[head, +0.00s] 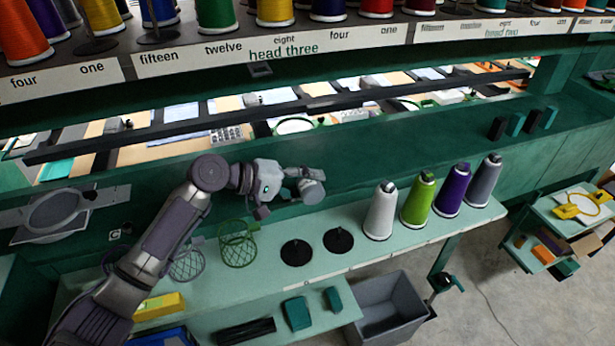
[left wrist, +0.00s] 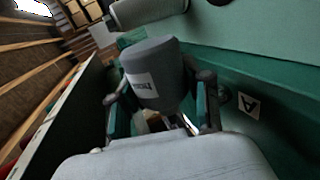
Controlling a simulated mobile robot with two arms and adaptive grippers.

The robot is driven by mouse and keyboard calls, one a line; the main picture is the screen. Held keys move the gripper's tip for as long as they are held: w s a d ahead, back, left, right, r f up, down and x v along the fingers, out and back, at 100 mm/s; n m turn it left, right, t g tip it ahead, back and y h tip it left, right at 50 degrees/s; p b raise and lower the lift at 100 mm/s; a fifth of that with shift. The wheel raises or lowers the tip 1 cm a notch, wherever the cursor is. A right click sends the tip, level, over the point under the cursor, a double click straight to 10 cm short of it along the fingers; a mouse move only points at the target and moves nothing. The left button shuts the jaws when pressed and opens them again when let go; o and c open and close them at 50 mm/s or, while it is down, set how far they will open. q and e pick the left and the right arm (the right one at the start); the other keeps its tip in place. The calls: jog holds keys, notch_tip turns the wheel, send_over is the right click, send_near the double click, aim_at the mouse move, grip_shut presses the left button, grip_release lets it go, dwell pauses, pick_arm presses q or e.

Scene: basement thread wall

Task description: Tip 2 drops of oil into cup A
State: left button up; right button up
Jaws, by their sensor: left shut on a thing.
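My left gripper (head: 300,178) reaches in over the pale green shelf in the head view. It is shut on a grey cylindrical container (head: 312,192), held in the air. In the left wrist view the container (left wrist: 150,75) sits between the two fingers and carries a white label with lettering too small to read. It looks tilted in that view. A plate with the letter A (left wrist: 249,105) is on the green surface to the right of the container. Cup A itself cannot be made out clearly. My right gripper is not in view.
White (head: 381,212), green (head: 418,200), purple (head: 453,191) and grey (head: 484,181) thread cones stand on the shelf (head: 270,285). A grey bin (head: 388,308) stands below.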

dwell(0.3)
pick_arm(q)
jog(key=shift+r+n+g+p, duration=0.2)
jog(key=shift+n+g+p, duration=0.25)
jog(key=shift+p, duration=0.35)
jog(key=shift+w+n+g+h+p, duration=0.1)
jog(key=shift+n+g+h+p, duration=0.2)
jog(key=shift+n+p, duration=0.15)
dwell(0.4)
